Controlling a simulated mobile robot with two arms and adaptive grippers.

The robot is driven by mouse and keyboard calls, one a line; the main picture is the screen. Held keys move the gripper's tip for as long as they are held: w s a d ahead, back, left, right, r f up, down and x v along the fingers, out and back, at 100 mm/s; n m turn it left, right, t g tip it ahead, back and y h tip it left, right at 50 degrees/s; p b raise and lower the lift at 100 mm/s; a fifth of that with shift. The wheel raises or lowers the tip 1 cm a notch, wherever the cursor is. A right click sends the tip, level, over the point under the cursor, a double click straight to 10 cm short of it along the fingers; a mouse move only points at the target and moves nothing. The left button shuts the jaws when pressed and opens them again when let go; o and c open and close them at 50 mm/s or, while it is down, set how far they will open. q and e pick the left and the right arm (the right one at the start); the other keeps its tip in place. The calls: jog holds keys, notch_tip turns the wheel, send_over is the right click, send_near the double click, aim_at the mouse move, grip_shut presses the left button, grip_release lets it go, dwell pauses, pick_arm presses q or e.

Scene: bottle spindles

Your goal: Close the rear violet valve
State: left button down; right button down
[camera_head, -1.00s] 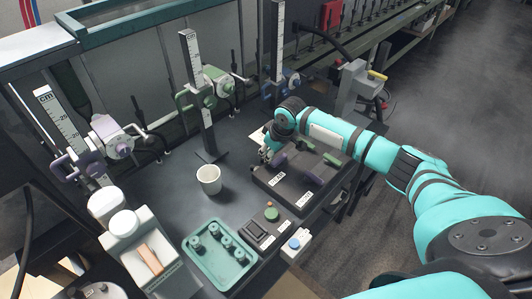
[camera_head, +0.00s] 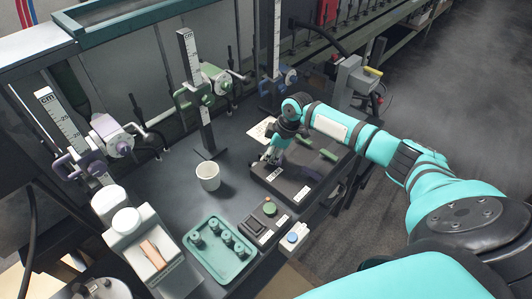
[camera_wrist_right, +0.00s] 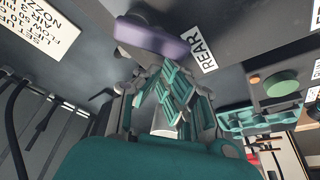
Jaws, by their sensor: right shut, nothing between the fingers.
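The violet valve handle (camera_wrist_right: 158,38) shows in the right wrist view on the dark valve box, beside a white label (camera_wrist_right: 194,52) reading REAR. My right gripper (camera_wrist_right: 172,98) is shut and empty, its teal fingers together just below the handle in that view. I cannot tell whether a finger touches the handle. In the head view my right gripper (camera_head: 268,158) is at the left end of the valve box (camera_head: 275,184), and the handle is hard to make out there. My left gripper is not in view.
A white cup (camera_head: 208,177) stands left of the valve box. A teal tray (camera_head: 213,268) with several small pieces and a button panel (camera_head: 254,227) are in front. Measuring stands (camera_head: 200,110) line the back. Dark table between cup and stands is clear.

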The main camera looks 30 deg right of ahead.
aim_at(278, 163)
jog(key=n, duration=0.1)
jog(key=s+n, duration=0.1)
jog(key=n+g+b, duration=0.1)
jog(key=shift+s+d+f+n+y, duration=0.15)
jog(key=shift+s+d+n+y, duration=0.15)
jog(key=shift+n, duration=0.1)
jog(key=n, duration=0.1)
jog(key=s+d+n+g+b, duration=0.1)
jog(key=n, duration=0.1)
jog(key=shift+s+n+g, duration=0.1)
jog(key=shift+n+g, duration=0.2)
jog(key=shift+n, duration=0.4)
jog(key=shift+s+d, duration=0.3)
jog(key=shift+d, duration=0.25)
